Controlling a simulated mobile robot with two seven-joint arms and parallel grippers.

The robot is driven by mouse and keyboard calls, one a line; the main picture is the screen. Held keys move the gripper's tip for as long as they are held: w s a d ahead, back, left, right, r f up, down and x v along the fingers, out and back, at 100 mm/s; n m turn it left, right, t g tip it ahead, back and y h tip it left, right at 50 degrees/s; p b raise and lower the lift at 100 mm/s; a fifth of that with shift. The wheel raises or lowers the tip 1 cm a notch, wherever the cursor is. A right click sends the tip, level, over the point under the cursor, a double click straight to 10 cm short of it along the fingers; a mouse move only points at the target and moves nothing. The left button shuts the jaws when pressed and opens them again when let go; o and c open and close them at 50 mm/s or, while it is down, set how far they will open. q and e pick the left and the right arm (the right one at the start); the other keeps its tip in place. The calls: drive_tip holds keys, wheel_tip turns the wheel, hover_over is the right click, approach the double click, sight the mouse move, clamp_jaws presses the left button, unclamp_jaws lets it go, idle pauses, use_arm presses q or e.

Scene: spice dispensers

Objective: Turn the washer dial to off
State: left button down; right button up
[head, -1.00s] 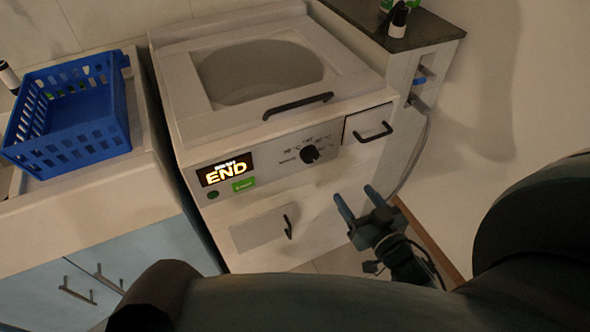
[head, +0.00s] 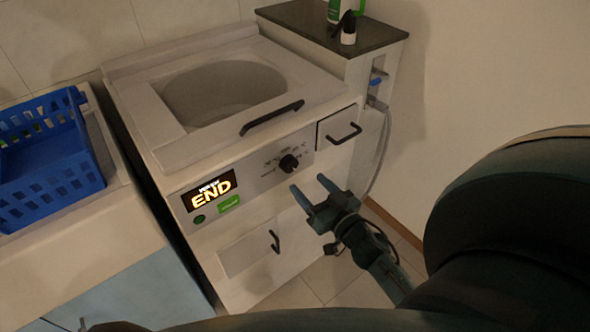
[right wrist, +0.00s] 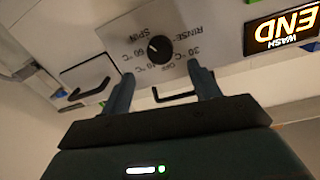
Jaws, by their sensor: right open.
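The washer dial (head: 288,163) is a round black knob on the white front panel of the washer (head: 175,155). The right wrist view shows the dial (right wrist: 160,49) upside down, with a small pale mark and labels around it such as SPIN, RINSE, OFF and temperatures. My right gripper (head: 309,186) is open and empty, just in front of and below the dial in the head view. In the right wrist view its fingers (right wrist: 162,75) stand either side of the dial's line, apart from it. My left gripper is not in view.
A lit display (head: 209,190) reads END, above a green button (head: 199,219). A black lid handle (head: 272,118), drawer handle (head: 343,134) and lower door handle (head: 275,241) stick out nearby. A blue basket (head: 45,160) sits on the left counter.

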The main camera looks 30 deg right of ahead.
sight(292, 167)
drive_tip(key=w, duration=0.7)
drive_tip(key=shift+a, duration=0.1)
drive_tip(key=shift+s, duration=0.1)
drive_tip(key=c, duration=1)
